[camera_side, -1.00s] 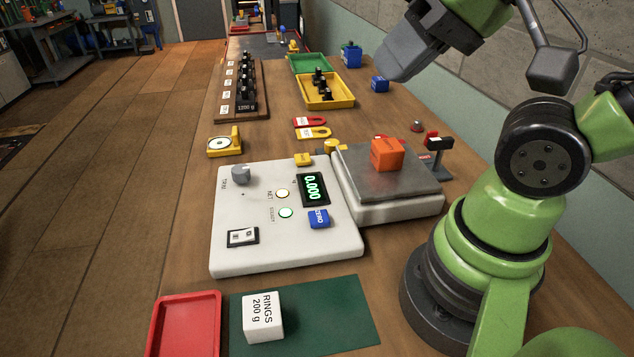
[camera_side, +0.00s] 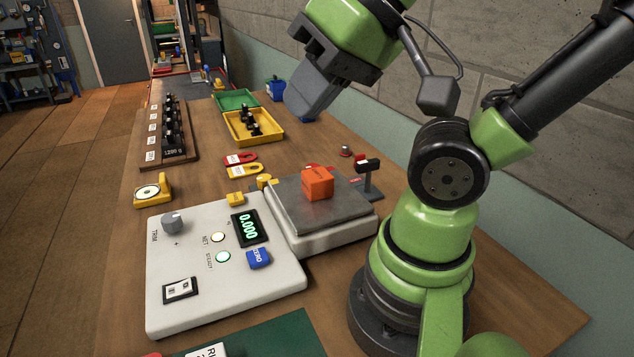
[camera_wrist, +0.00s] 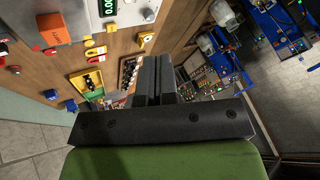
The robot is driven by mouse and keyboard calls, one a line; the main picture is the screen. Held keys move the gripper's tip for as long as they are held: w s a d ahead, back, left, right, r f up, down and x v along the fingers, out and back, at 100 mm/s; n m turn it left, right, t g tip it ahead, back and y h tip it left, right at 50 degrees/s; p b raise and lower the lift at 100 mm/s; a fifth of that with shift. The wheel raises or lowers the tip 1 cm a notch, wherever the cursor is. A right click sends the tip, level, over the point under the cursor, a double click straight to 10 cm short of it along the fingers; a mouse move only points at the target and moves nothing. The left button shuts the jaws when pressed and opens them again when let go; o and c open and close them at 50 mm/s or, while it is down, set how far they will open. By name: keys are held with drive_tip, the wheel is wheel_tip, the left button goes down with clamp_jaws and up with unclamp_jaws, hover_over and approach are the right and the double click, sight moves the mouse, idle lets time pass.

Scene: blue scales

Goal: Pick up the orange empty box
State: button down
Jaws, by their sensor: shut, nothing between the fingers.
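The orange box (camera_side: 318,183) sits on the grey metal plate of the scale (camera_side: 345,209), beside the white control panel (camera_side: 200,292). It also shows at the upper left of the wrist view (camera_wrist: 52,29). My gripper (camera_side: 306,108) is shut and empty. It is in the air above the back right of the table, apart from the box and higher than it. In the wrist view its dark fingers (camera_wrist: 155,78) are closed together and point away from the box. Whether the box is empty inside cannot be seen.
A yellow tray (camera_side: 233,133) with black weights and a green tray (camera_side: 228,101) lie behind the scale. A small black-topped post (camera_side: 368,166) stands close right of the box. A wooden rack of weights (camera_side: 148,148) stands at the left. A wall bounds the right.

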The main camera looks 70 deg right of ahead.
drive_tip(key=c, duration=1.8)
unclamp_jaws()
drive_tip(key=shift+c, duration=0.2)
drive_tip(key=o, duration=1.5)
drive_tip(key=m+g+h, duration=0.3)
drive_tip(key=m+g, duration=0.2)
drive_tip(key=g, duration=0.1)
hover_over(318, 174)
drive_tip(key=a, duration=0.1)
drive_tip(key=f, duration=1.3)
drive_tip(key=shift+s, duration=0.2)
drive_tip(key=f, duration=0.4)
drive_tip(key=shift+w+d+f, duration=0.1)
drive_tip(key=shift+d+f, duration=0.3)
drive_tip(key=shift+w+d+f, duration=0.1)
drive_tip(key=shift+f, duration=1.3)
drive_tip(key=shift+w+d+f, duration=0.1)
drive_tip(key=shift+f, duration=1.3)
